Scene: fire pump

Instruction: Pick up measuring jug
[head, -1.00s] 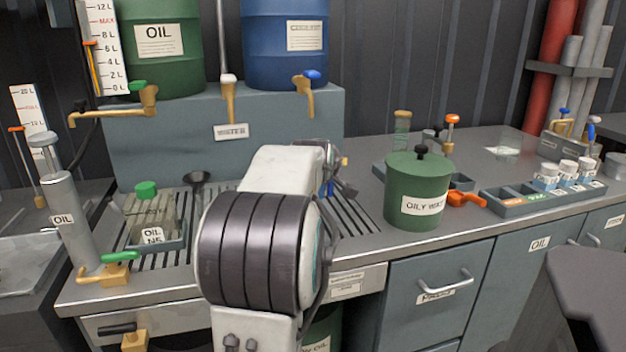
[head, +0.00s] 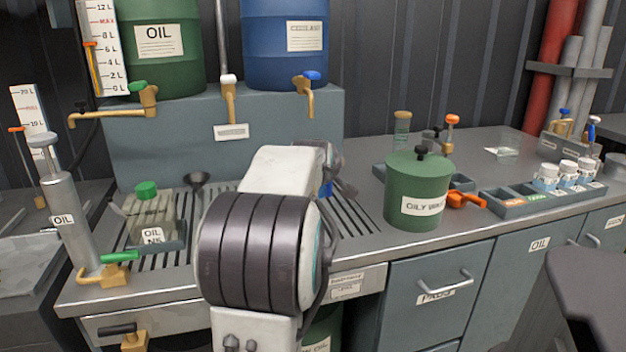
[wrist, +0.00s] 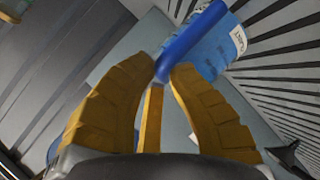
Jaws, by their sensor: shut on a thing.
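The measuring jug (wrist: 208,52) appears in the wrist view as a light-blue vessel with a white label and a dark blue handle. It is beyond my fingertips, against the slotted grating. My gripper (wrist: 160,72) has yellow fingers closed on the blue handle. I cannot tell whether the jug is resting or lifted. In the head view my arm hides the gripper and most of the jug; only a small blue patch (head: 327,188) shows beside the arm.
A dark funnel (head: 197,180) and a green-capped oil bottle (head: 147,215) stand left of my arm. A green lidded oily-waste can (head: 417,190) stands right. An oil dispenser (head: 65,215) stands at the left edge.

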